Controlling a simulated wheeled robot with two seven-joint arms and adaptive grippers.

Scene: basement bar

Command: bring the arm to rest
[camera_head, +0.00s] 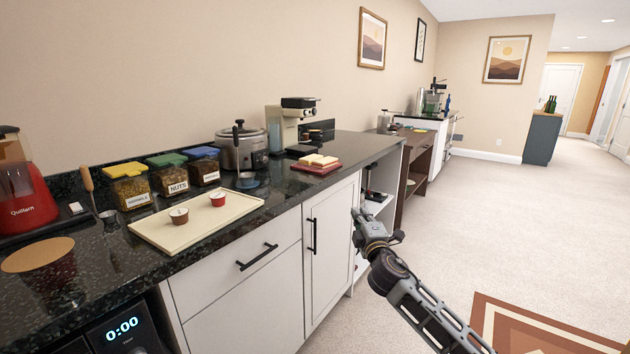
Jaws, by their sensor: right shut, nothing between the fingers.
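My right arm (425,310) comes in from the bottom right of the head view and reaches up and left. My right gripper (357,217) is at its far end, in front of the white cabinet and the open shelf. It is shut and empty, and it appears apart from the cabinet front. My left gripper is not in view.
A black counter (110,260) runs along the left wall. It holds a cream tray (165,236) with two small cups, several jars, a slow cooker (243,148) and a coffee machine (292,122). Open carpet (510,225) and a patterned rug (520,335) lie to the right.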

